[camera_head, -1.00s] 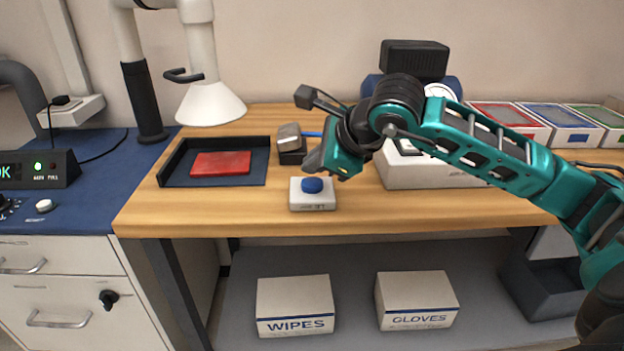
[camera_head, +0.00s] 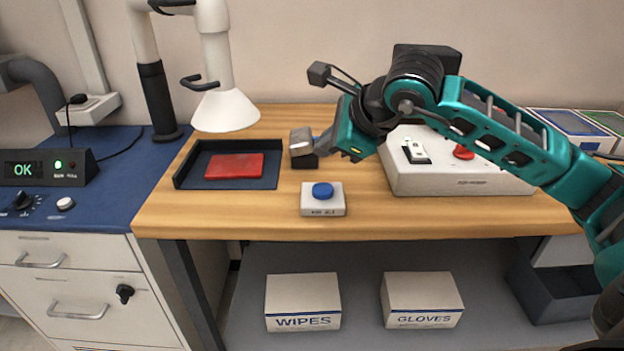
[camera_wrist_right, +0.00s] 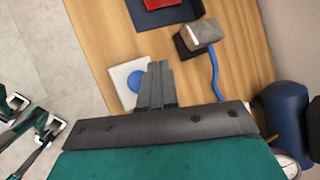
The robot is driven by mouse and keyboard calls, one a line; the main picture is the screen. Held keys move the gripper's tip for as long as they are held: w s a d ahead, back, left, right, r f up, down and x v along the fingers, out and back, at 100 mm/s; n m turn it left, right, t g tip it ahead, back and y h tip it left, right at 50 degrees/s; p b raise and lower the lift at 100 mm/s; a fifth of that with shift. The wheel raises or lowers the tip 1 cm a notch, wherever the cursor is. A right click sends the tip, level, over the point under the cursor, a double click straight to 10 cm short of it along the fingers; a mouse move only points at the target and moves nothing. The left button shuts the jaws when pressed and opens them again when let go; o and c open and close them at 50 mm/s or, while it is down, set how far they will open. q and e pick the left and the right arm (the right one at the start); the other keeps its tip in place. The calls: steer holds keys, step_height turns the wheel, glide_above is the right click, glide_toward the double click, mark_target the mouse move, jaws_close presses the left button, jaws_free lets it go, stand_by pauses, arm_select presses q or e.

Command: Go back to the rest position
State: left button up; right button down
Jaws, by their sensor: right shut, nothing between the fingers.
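My right gripper (camera_head: 327,143) is raised over the wooden bench, behind and above the small white box with a blue button (camera_head: 322,191) in the head view. In the right wrist view its fingers (camera_wrist_right: 157,72) are together with nothing between them. The button box also shows there, beside the fingertips and partly hidden by them (camera_wrist_right: 126,72). A grey-topped block on a black base (camera_head: 302,142) stands close to the gripper in the head view. My left gripper cannot be made out in either view; teal parts of mine show at the wrist view's left edge.
A dark tray (camera_head: 188,180) with a red plate (camera_head: 234,166) lies to the left. A white switch box (camera_head: 460,183) stands under my right forearm. A white cone nozzle (camera_head: 225,110) hangs at the back left. A blue cable (camera_wrist_right: 215,80) runs from the grey-topped block.

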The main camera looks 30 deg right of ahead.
arm_select(q)
steer(key=shift+a, duration=0.1)
